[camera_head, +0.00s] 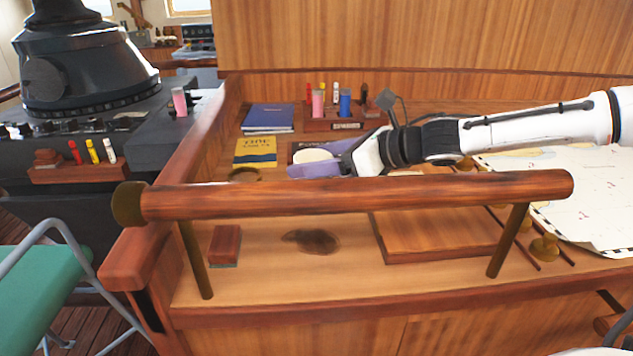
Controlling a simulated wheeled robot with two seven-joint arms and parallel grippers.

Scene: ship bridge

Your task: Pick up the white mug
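A white rounded shape (313,156), which looks like the white mug, is on the desk behind the wooden rail. Only its pale upper part shows. My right arm reaches in from the right, and my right gripper (328,161) is at the mug. One purple finger passes in front of the mug and the other lies behind it to the right. The fingers are apart with the mug at or between them. I cannot tell whether they press on it. My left gripper is out of view.
A thick wooden rail (360,197) crosses in front of the gripper. Behind are a pen holder (345,125), a blue book (268,118) and a yellow booklet (256,153). A chart (590,195) lies right. A red-brown block (225,245) sits on the front desktop.

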